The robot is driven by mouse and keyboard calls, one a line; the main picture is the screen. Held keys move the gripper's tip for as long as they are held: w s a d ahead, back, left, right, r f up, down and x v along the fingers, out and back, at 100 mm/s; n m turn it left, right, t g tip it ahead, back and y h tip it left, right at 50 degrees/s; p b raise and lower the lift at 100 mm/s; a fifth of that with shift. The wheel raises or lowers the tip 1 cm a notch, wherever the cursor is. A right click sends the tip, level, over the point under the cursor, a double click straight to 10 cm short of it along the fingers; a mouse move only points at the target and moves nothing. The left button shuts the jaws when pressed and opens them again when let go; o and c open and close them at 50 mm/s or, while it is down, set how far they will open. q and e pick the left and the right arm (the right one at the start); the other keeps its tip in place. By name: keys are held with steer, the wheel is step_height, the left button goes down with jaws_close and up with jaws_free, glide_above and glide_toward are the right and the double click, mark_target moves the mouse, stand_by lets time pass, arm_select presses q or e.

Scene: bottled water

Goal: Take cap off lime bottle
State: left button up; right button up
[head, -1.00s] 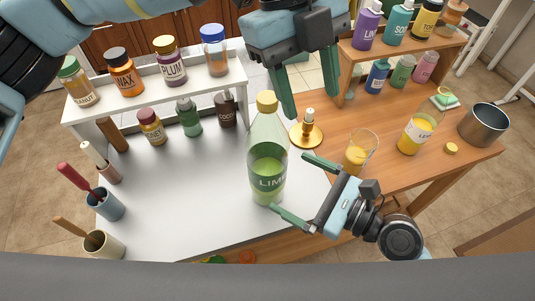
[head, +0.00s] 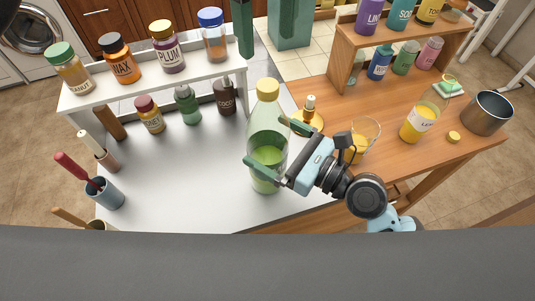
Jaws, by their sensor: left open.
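The lime bottle (head: 266,125), clear with pale green drink and a yellow cap (head: 267,89), stands upright near the front of the white table. The cap is on it. My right gripper (head: 263,139) is at the bottle from the right, one finger across its front and the other at its right side, covering most of the label. I cannot tell whether these fingers press on it. My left gripper (head: 267,30) is at the top edge, its fingers pointing down. It is open and empty, above and behind the cap.
A white shelf with several bottles, including a plum bottle (head: 167,50), stands at the back left. The wooden table at right holds a brass candle holder (head: 309,119), a glass (head: 365,138), a lemon bottle (head: 418,121), a loose yellow cap (head: 453,137) and a metal pot (head: 487,113).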

steer(key=shift+x, duration=1)
